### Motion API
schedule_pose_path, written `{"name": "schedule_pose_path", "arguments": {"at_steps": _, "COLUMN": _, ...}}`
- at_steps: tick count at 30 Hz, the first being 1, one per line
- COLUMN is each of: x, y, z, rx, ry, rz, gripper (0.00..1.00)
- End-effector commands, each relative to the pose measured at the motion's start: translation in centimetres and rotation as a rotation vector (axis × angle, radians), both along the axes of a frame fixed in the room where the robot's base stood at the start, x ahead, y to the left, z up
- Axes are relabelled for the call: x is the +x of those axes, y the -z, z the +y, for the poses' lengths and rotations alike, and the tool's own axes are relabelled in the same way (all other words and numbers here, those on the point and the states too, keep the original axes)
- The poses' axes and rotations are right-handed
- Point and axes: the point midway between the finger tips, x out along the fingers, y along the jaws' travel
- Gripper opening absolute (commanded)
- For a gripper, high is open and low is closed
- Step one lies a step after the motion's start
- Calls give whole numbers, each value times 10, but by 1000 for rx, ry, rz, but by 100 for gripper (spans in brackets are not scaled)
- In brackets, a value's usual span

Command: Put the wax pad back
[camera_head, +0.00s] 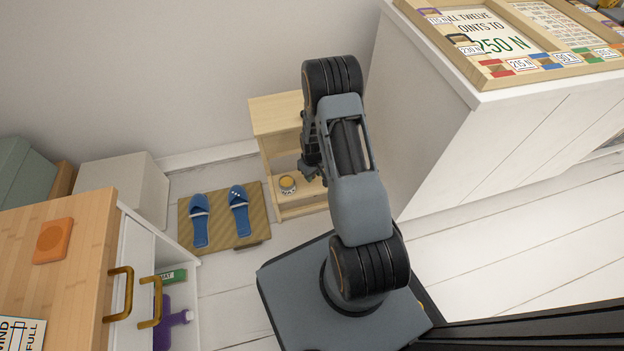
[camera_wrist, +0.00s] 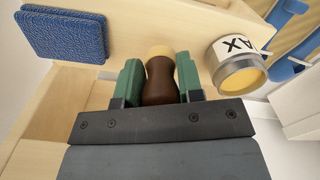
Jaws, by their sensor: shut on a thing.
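In the wrist view my gripper (camera_wrist: 159,80) is shut on a brown, rounded handle with a pale yellow end, which appears to be the wax pad (camera_wrist: 160,88). Its green fingers press on both sides of the brown part. A round open tin marked "AX" (camera_wrist: 228,52), with yellow wax inside, is just right of the gripper. The tin (camera_head: 287,184) also shows in the head view on the low shelf of a small wooden stand (camera_head: 276,116). There my gripper (camera_head: 312,180) is beside the tin, and the held thing is hidden.
A blue textured block (camera_wrist: 62,33) lies on the wood at upper left in the wrist view. Blue slippers (camera_head: 240,210) rest on a woven mat (camera_head: 222,234) left of the stand. A white cabinet (camera_head: 430,125) stands right, an open drawer (camera_head: 180,310) lower left.

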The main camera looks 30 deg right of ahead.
Motion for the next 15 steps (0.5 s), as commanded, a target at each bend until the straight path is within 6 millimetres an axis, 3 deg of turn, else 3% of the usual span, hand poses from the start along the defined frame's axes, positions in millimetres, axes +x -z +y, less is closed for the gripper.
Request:
{"name": "schedule_pose_path", "arguments": {"at_steps": 7, "x": 4, "y": 34, "z": 0, "rx": 1, "ry": 0, "rz": 1, "gripper": 7}}
{"name": "schedule_pose_path", "arguments": {"at_steps": 15, "x": 4, "y": 35, "z": 0, "rx": 1, "ry": 0, "rz": -1, "gripper": 7}}
